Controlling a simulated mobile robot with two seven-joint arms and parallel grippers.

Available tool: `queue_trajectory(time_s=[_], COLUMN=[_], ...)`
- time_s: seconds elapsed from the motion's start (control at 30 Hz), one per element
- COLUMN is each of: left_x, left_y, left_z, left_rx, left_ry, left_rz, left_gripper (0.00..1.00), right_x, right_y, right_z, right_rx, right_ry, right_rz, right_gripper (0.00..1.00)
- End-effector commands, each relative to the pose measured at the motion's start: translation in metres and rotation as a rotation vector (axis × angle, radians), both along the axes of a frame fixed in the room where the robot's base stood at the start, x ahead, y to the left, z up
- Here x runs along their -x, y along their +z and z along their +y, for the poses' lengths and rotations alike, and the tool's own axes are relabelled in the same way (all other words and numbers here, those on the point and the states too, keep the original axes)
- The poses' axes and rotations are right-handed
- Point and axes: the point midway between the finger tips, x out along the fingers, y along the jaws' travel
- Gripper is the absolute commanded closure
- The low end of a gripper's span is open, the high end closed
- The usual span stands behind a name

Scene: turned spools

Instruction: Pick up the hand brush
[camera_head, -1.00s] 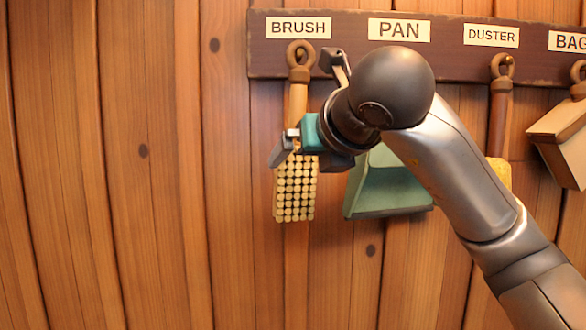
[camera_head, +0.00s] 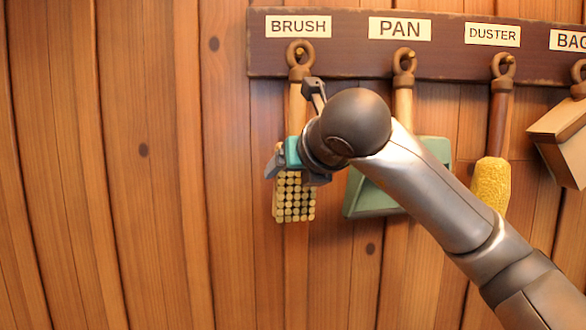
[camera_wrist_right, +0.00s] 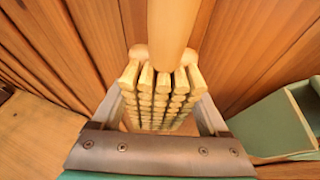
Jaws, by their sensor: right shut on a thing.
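The hand brush (camera_head: 294,202) hangs by its ring under the BRUSH label, with a wooden handle and rows of pale round bristle tufts below. My right gripper (camera_head: 291,170) is at the top of the bristle block and hides the part where the handle joins it. In the right wrist view the brush (camera_wrist_right: 160,85) lies between the two grey fingers of the right gripper (camera_wrist_right: 165,112), one on each side. The gripper is shut on the brush. The ring is still on its peg. My left gripper is not in view.
A dark rack board (camera_head: 350,58) runs along the plank wall. Right of the brush hang a green dustpan (camera_head: 368,198), partly behind my right arm, a yellow duster (camera_head: 490,185) and a brown bag (camera_head: 560,140). The wall to the left is bare.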

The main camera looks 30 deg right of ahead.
Motion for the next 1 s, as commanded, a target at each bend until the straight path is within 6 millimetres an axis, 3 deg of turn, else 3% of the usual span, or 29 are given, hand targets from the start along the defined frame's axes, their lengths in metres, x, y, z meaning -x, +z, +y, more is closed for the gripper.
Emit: queue_trajectory(time_s=[0.07,0.57,0.87,1.0], left_x=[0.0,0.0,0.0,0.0], left_y=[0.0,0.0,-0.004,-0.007], left_z=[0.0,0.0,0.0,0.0], left_rx=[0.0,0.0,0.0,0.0], left_ry=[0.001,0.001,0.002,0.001], left_rz=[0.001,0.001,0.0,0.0], left_gripper=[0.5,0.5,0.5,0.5], right_x=[0.0,0.0,0.0,0.013], right_y=[0.0,0.002,0.002,0.003], right_z=[0.0,0.0,0.0,0.002], right_rx=[0.0,-0.001,-0.001,-0.001], right_ry=[0.0,0.0,-0.001,0.001], right_rz=[-0.001,-0.004,-0.004,-0.005], right_gripper=[0.43,0.98,0.99,0.99])
